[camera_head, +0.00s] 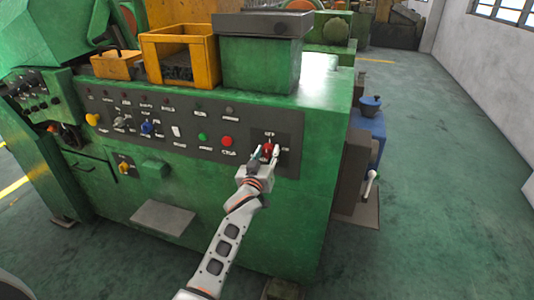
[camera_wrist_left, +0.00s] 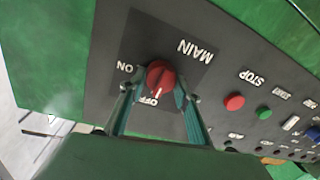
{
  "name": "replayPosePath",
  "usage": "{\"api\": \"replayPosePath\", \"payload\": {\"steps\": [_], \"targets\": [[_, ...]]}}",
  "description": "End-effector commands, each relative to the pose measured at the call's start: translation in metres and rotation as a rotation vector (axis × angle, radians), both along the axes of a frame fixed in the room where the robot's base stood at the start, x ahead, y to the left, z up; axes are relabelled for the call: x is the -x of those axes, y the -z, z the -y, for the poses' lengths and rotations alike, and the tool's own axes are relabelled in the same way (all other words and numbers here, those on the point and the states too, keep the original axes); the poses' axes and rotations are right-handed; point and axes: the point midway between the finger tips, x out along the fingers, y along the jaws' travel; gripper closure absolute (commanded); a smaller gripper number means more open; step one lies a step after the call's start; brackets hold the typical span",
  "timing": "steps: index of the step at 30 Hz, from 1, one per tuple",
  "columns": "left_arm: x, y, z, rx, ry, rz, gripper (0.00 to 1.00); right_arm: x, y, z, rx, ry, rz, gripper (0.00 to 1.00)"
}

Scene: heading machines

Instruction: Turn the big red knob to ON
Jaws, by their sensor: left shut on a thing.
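The big red knob (camera_wrist_left: 160,75) sits on a dark square plate marked MAIN (camera_wrist_left: 196,52), with ON and OFF labels. In the left wrist view its white mark points toward OFF. In the head view the knob (camera_head: 267,148) shows at the right end of the control panel, partly hidden by the fingers. My left gripper (camera_head: 265,154) reaches up to the panel from below. In the left wrist view its fingers (camera_wrist_left: 160,87) are on either side of the knob, shut on it. My right gripper is in neither view.
The dark control panel (camera_head: 180,107) on the green machine (camera_head: 300,215) carries several other controls, including a red STOP button (camera_head: 227,141) and a green button (camera_head: 202,137) near the knob. Yellow boxes (camera_head: 180,41) stand on top. Floor at the right is largely clear.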

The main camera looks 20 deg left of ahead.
Motion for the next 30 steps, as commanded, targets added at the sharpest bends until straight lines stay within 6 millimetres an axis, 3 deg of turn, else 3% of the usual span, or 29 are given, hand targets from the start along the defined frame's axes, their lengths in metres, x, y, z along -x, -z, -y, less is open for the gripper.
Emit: {"api": "replayPosePath", "payload": {"steps": [8, 30], "targets": [[0.000, 0.002, 0.001, -0.158, -0.001, 0.004, 0.90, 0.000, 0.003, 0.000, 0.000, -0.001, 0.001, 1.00], [0.000, 0.004, 0.003, -0.856, 0.000, 0.028, 0.90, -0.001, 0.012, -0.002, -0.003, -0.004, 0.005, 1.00]]}}
